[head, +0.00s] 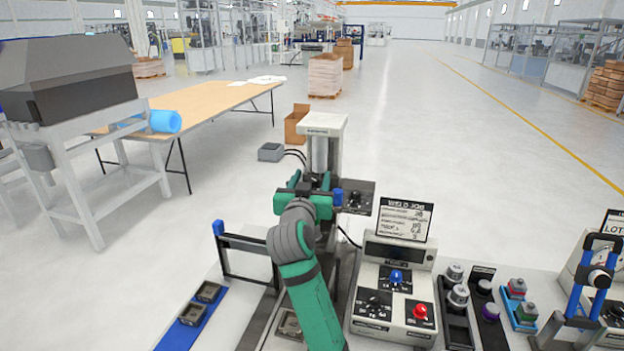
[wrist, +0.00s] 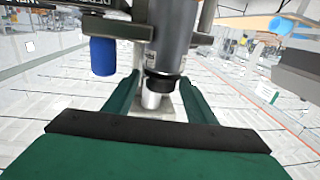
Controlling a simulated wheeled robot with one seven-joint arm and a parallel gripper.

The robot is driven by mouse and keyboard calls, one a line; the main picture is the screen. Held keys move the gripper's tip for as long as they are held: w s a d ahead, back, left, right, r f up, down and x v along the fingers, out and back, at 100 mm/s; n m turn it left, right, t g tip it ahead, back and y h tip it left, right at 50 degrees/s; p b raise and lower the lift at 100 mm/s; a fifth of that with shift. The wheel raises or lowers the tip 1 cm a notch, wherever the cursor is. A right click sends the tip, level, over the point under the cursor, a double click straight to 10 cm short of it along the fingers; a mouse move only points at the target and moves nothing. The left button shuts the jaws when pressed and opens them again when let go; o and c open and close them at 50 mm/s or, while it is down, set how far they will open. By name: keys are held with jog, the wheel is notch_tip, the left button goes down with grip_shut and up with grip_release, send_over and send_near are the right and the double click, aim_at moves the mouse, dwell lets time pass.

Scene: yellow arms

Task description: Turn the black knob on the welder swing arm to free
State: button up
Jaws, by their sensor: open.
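The welder (head: 325,124) is a pale column at the back of the bench. A dark plate (head: 368,192) with a small black knob (head: 355,198) sticks out to its right; I cannot tell whether this is the swing arm's knob or how it is set. My gripper (head: 309,182) is in front of the column, left of that plate. In the wrist view my gripper (wrist: 158,96) is open. Its green fingers stand either side of a grey cylinder (wrist: 172,45) with a black ring (wrist: 161,83) and pale tip; contact is unclear. A blue cap (wrist: 103,56) is left of the cylinder.
A control box (head: 392,305) with a blue knob, a black knob and a red button stands right of my arm, a sign behind it. Blue rail trays (head: 190,322) lie left. Several small fixtures (head: 490,309) stand further right.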

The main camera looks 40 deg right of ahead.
jog(key=c, duration=1.1)
jog(key=shift+o, duration=0.3)
jog(key=shift+n+t+y, duration=0.7)
jog(key=shift+y, duration=0.1)
jog(key=o, duration=1)
jog(key=shift+o, duration=0.2)
jog(key=shift+w+a, duration=0.1)
jog(key=shift+w, duration=0.1)
